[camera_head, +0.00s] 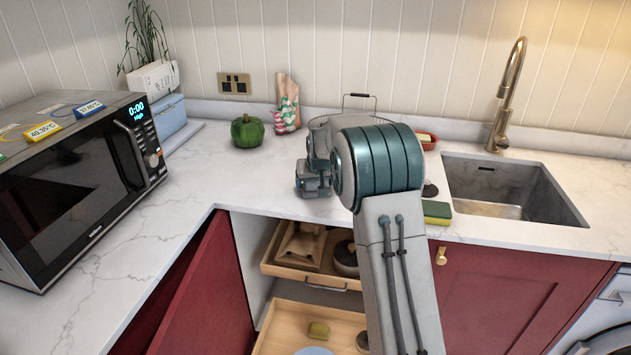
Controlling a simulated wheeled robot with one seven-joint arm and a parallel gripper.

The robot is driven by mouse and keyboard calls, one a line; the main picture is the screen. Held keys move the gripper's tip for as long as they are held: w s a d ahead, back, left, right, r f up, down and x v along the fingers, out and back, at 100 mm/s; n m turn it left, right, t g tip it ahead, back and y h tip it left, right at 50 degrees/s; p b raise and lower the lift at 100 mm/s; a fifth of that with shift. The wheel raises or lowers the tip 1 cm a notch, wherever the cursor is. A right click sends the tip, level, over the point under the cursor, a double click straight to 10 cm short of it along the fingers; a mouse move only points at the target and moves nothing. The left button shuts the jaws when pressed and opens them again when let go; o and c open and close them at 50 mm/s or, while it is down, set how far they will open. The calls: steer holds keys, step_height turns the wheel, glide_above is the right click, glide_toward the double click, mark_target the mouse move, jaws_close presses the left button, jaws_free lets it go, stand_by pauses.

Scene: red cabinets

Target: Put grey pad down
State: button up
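My arm reaches over the counter, and its grey and teal end section (313,178) is above the worktop near the corner. My gripper's fingers are hidden behind the arm or too unclear to make out, so I cannot tell whether it is open or shut. I cannot pick out a grey pad with certainty, and I cannot see whether one is held. A yellow and green sponge (437,212) lies on the counter edge left of the sink.
A microwave (75,175) stands at left. A green pepper (247,131) and a patterned bag (286,104) stand at the back. The sink (512,190) is at right. Below, a red door (208,295) and two wooden drawers (278,268) are open. The marble worktop (250,180) has free room.

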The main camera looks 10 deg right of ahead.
steer(key=o, duration=0.4)
steer(key=shift+c, duration=0.2)
steer(key=shift+r, duration=0.15)
steer(key=v, duration=1.2)
steer(key=s+f+g, duration=0.2)
steer(key=s, duration=1.7)
steer(key=s+f+g, duration=0.2)
steer(key=s+f, duration=0.1)
steer(key=s, duration=1.6)
steer(key=shift+f, duration=0.3)
steer(key=shift+s+a, duration=0.1)
steer(key=shift+s, duration=0.05)
